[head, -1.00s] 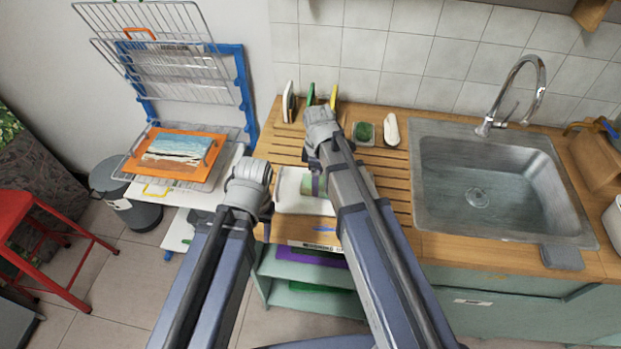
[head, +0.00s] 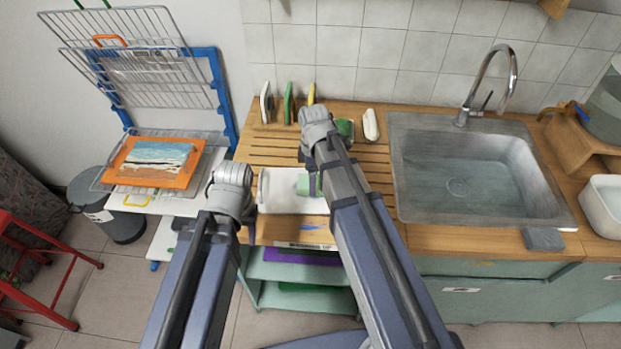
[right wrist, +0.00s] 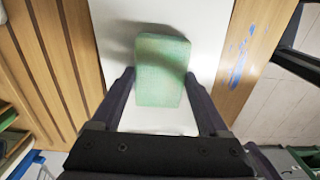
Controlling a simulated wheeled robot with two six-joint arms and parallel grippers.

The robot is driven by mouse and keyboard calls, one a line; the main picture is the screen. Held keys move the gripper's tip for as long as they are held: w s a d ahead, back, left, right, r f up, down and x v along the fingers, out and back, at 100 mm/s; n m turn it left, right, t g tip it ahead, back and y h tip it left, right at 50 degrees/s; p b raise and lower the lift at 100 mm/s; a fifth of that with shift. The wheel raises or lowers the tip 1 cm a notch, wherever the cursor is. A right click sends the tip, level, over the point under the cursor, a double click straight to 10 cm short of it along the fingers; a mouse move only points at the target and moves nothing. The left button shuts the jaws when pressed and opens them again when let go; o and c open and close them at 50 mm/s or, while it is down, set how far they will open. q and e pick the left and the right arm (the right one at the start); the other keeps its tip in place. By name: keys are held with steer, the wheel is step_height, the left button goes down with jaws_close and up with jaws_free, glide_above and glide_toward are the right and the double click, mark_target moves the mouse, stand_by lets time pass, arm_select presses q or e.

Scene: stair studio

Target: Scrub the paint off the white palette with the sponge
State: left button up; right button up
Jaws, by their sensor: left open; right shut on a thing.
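The white palette (head: 278,204) lies on the slatted wooden drainboard left of the sink; my right forearm covers part of its right side. Its visible surface looks plain white, and I see no clear paint on it. It also shows in the right wrist view (right wrist: 203,25). The pale green sponge (right wrist: 162,68) is over the palette, between the fingers of my right gripper (right wrist: 161,88), which is shut on it. In the head view, the sponge (head: 302,184) shows beside my right gripper (head: 316,185). My left gripper (head: 212,226), mostly hidden by its forearm, is open near the counter's left end.
Blue marks (right wrist: 240,60) are on the wood beside the palette. A sink (head: 475,175) is to the right. A green scrubber (head: 345,128), a white object (head: 371,124) and upright boards (head: 288,103) stand at the back. A drying rack (head: 220,100) is left.

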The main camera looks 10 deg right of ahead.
mark_target(301, 182)
steer(key=shift+s+d, duration=0.2)
steer(key=shift+d, duration=0.65)
steer(key=shift+s+d, duration=0.2)
steer(key=shift+d, duration=0.6)
steer(key=shift+f, duration=0.15)
steer(key=shift+w+a, duration=0.2)
steer(key=shift+a, duration=0.6)
steer(key=shift+w+a, duration=0.25)
steer(key=shift+a, duration=0.65)
steer(key=shift+a, duration=0.15)
steer(key=shift+w+a, duration=0.2)
steer(key=shift+a, duration=0.5)
steer(key=shift+w+a, duration=0.15)
steer(key=shift+a, duration=0.65)
